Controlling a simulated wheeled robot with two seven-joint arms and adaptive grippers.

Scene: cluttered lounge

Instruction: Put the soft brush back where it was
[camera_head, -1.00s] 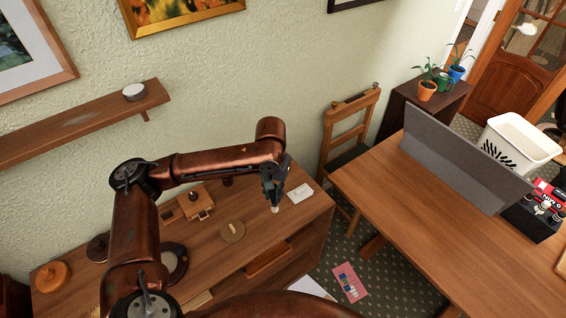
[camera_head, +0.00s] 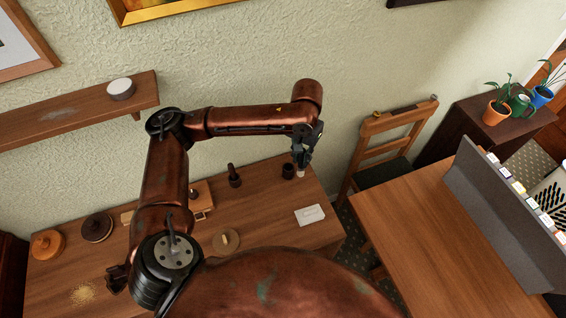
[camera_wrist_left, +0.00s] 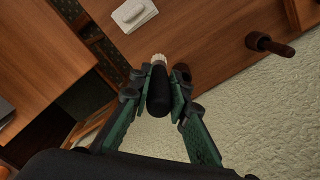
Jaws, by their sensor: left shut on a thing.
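The soft brush shows a pale bristle tip (camera_head: 301,174) below my left gripper (camera_head: 302,160) in the head view. In the left wrist view its black handle (camera_wrist_left: 159,92) sits between the fingers of my left gripper (camera_wrist_left: 160,82), with the white bristles pointing away from the wrist. The gripper is shut on the brush and holds it over the back right of the wooden sideboard (camera_head: 262,190). A small dark cup (camera_head: 288,171) stands just left of the brush in the head view. It shows partly behind a finger in the left wrist view (camera_wrist_left: 182,70).
A dark knobbed tool (camera_head: 235,178) stands left of the cup. A white block on a card (camera_head: 310,215) lies in front. A round disc (camera_head: 227,241) and lidded pots stand further left. The wall is close behind; a chair (camera_head: 390,145) stands to the right.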

